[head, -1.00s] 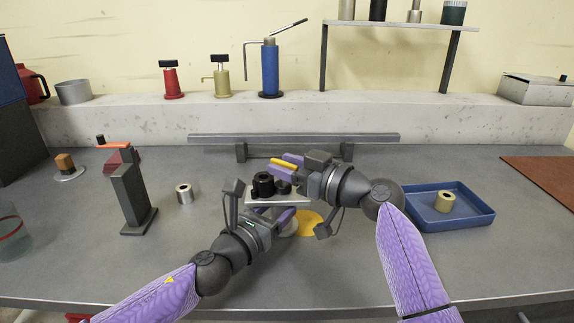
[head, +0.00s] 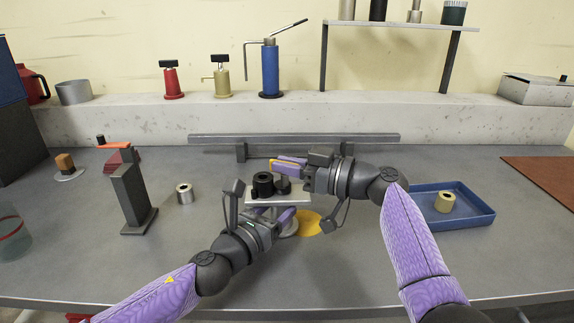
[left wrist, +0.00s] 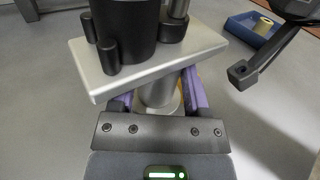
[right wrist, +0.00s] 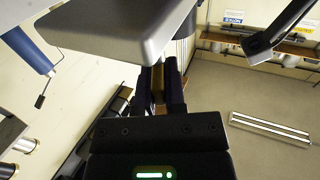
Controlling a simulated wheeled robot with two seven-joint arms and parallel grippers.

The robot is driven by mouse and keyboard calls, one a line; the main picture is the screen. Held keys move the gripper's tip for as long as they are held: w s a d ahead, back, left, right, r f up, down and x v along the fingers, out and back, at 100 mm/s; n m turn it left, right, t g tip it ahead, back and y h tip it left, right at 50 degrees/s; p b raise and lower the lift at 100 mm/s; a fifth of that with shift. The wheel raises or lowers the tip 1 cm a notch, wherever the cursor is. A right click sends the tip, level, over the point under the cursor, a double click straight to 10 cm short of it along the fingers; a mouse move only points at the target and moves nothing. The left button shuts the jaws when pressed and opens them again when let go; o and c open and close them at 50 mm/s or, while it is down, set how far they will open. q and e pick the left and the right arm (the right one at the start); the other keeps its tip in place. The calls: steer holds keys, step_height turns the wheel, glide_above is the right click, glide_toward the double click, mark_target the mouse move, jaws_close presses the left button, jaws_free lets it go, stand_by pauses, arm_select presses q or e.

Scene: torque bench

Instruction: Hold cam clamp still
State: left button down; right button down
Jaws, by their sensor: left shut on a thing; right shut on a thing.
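The cam clamp is a pale metal plate (head: 290,199) on a silver post (left wrist: 157,93), with a black cylinder (head: 262,184) and smaller black parts on top. My left gripper (head: 279,216) is shut on the post just below the plate; the left wrist view shows its purple fingers on both sides of the post. My right gripper (head: 289,166) is shut on the clamp's yellow lever (head: 284,161) behind and right of the cylinder. In the right wrist view the yellow lever (right wrist: 158,84) shows between the fingers, beside the plate (right wrist: 110,24). The lever's inner end is hidden.
A yellow disc (head: 308,224) lies on the bench by the post. A dark upright stand (head: 131,198) and a metal ring (head: 184,194) are to the left. A blue tray (head: 470,218) with a brass ring (head: 445,202) is at the right. A grey rail (head: 293,138) runs behind.

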steer(key=shift+n+g+y, duration=0.3)
steer(key=shift+n+g, duration=0.3)
steer(key=shift+g, duration=0.2)
steer(key=shift+f, duration=0.1)
steer(key=c, duration=0.7)
jaws_free()
